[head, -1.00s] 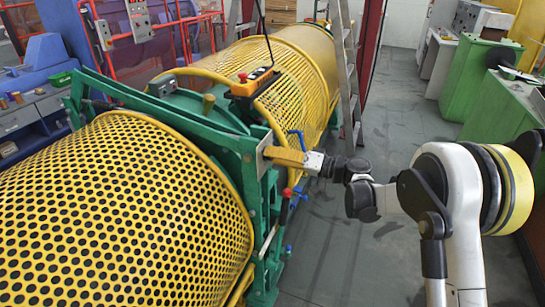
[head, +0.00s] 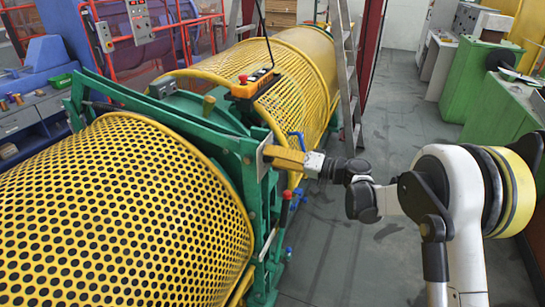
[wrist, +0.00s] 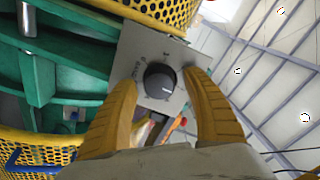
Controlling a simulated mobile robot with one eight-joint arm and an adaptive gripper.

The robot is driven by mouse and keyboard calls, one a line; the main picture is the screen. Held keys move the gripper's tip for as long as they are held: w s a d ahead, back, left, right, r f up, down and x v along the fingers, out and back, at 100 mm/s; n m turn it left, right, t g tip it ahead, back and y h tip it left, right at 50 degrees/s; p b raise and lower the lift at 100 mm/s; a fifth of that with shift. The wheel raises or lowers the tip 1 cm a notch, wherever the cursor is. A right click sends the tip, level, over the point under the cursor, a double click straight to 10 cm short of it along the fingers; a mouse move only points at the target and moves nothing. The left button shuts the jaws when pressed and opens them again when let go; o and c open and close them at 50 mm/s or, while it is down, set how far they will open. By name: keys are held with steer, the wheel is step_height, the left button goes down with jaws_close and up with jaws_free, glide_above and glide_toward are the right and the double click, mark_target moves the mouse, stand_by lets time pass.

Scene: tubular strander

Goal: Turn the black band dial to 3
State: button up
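The black band dial (wrist: 160,82) is a round black knob on a grey plate (wrist: 132,52) in the wrist view. A pale mark shows on its face. Small markings on the plate are too blurred to read. My gripper (wrist: 161,80) is open, with one yellow finger on each side of the dial. I cannot tell whether the fingers touch it. In the head view, my gripper (head: 276,155) reaches left to the plate edge (head: 262,150) on the green frame; the dial is hidden there.
A green frame (head: 250,185) stands between yellow perforated guards (head: 110,200). A blue handle (head: 297,138) and a red-knobbed lever (head: 287,194) are close to my gripper. An orange control box (head: 252,86) sits above. The grey floor (head: 335,245) is clear below the arm.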

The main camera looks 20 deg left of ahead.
steer(key=s+d, duration=0.1)
steer(key=d, duration=1.1)
steer(key=shift+s+r, duration=0.15)
steer(key=shift+r, duration=0.1)
steer(key=s+d+r+m+t+h, duration=0.3)
steer(key=s+d+r+h, duration=0.2)
steer(key=s+d+h, duration=0.4)
steer(key=s+d+f+m+t+h, duration=0.2)
steer(key=s+d+h, duration=0.6)
steer(key=s+d, duration=1.2)
steer(key=shift+f+h, duration=0.3)
steer(key=shift+f, duration=0.6)
